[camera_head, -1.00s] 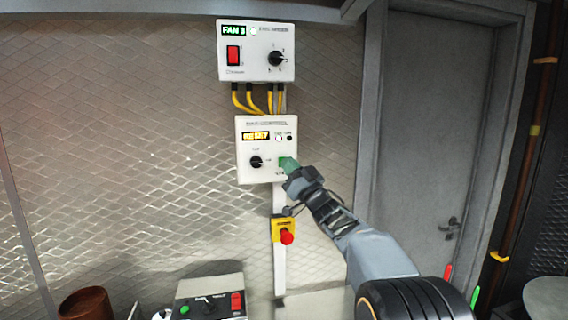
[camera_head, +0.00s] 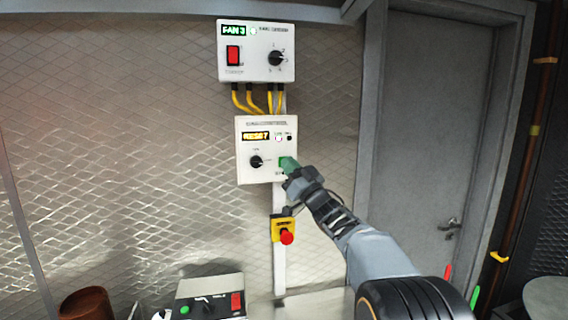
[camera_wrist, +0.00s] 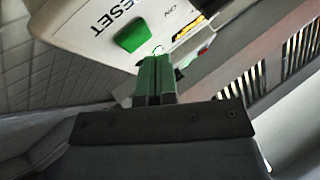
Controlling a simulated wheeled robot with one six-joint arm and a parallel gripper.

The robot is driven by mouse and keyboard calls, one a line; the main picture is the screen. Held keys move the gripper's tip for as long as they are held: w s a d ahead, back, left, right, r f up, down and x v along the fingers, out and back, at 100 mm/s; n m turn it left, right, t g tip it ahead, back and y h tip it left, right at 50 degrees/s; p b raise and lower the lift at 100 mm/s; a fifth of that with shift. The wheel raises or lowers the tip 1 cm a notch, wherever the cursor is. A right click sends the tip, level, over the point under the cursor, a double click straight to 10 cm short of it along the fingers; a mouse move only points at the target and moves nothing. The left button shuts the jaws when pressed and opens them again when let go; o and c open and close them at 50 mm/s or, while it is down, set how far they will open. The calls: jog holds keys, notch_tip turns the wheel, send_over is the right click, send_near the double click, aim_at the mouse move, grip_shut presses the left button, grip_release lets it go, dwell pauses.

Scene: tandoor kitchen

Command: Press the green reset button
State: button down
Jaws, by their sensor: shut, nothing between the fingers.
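The green reset button (camera_wrist: 133,32) is on a white control box next to the printed word RESET. In the head view the button (camera_head: 282,162) is at the lower right of the lower white box (camera_head: 249,173), partly covered by my gripper. My gripper (camera_head: 290,166) is shut and empty, with green fingers pointing at the box. In the wrist view its fingertips (camera_wrist: 156,58) appear just below and to the right of the button. I cannot tell whether they touch the button or the box face.
The lower box has a lit RESET display (camera_head: 256,135) and black knob (camera_head: 257,162). Above is a FAN 3 box (camera_head: 256,70) with yellow cables (camera_head: 240,98). A red emergency stop (camera_head: 287,237) sits below. A grey door (camera_head: 430,130) is at right.

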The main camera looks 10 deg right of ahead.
jog(key=shift+w, duration=0.15)
jog(key=shift+w, duration=0.3)
jog(key=shift+w, duration=0.4)
dwell(0.7)
jog(key=shift+s, duration=0.1)
dwell(0.4)
jog(key=shift+s+b, duration=0.7)
jog(key=shift+s, duration=0.05)
jog(key=shift+s+b, duration=1.85)
jog(key=shift+s, duration=0.6)
